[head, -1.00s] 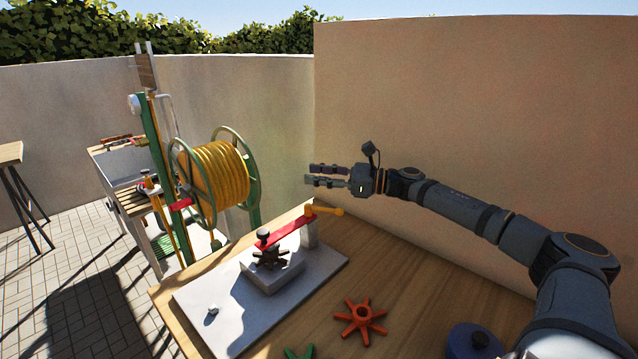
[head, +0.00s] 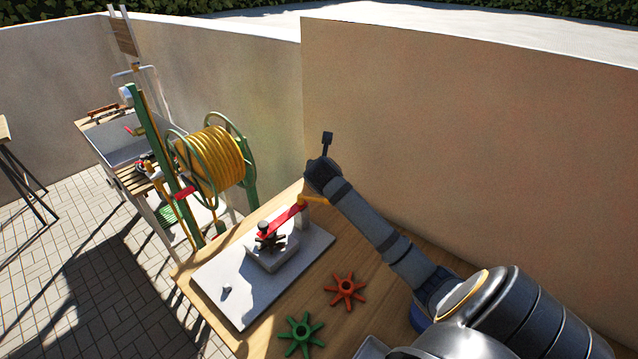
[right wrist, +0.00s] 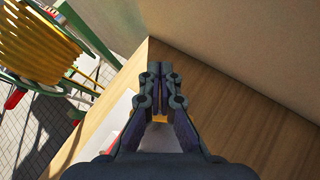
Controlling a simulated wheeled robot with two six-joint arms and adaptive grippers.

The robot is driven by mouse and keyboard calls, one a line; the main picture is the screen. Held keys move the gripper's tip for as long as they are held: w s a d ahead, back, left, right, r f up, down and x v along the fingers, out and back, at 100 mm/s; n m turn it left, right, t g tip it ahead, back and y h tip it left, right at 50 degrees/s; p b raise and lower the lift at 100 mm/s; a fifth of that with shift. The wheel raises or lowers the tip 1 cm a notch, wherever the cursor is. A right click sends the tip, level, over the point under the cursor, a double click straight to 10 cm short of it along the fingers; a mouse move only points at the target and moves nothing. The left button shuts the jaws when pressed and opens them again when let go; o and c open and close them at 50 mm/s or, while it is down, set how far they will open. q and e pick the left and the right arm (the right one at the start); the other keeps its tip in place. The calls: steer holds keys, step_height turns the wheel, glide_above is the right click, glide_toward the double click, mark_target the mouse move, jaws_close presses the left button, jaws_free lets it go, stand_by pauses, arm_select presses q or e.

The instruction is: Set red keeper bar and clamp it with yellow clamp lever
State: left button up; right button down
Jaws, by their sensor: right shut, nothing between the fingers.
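The red keeper bar (head: 287,218) lies across the top of a pale block (head: 272,256) on the white base plate (head: 233,308), over a dark star-shaped part (head: 269,240). The bar's far end meets a pale post beside the yellow clamp lever (head: 313,199), which points right toward my right wrist. My right gripper (right wrist: 160,72) is shut and empty, its fingertips together. In the right wrist view a bit of yellow (right wrist: 160,118) shows between the finger bases. My left gripper is not in view.
An orange-red star wheel (head: 345,291) and a green one (head: 301,333) lie on the wooden table (head: 365,265). A yellow hose reel (head: 209,160) stands beyond the table's left edge. A tan wall (head: 450,150) rises close behind the table.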

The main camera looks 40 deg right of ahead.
steer(key=s+a+r+g+y+p, duration=0.1)
steer(key=s+a+g+y+p, duration=0.25)
steer(key=s+a+g, duration=0.45)
arm_select(q)
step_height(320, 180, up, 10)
steer(key=p, duration=0.4)
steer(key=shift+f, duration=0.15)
arm_select(e)
steer(key=w+d+f+t, duration=0.1)
steer(key=w+d+f, duration=0.2)
steer(key=f, duration=0.5)
steer(key=shift+w+d+f+t+h, duration=0.25)
steer(key=shift+w+d+t+h, duration=0.15)
steer(key=shift+d, duration=0.25)
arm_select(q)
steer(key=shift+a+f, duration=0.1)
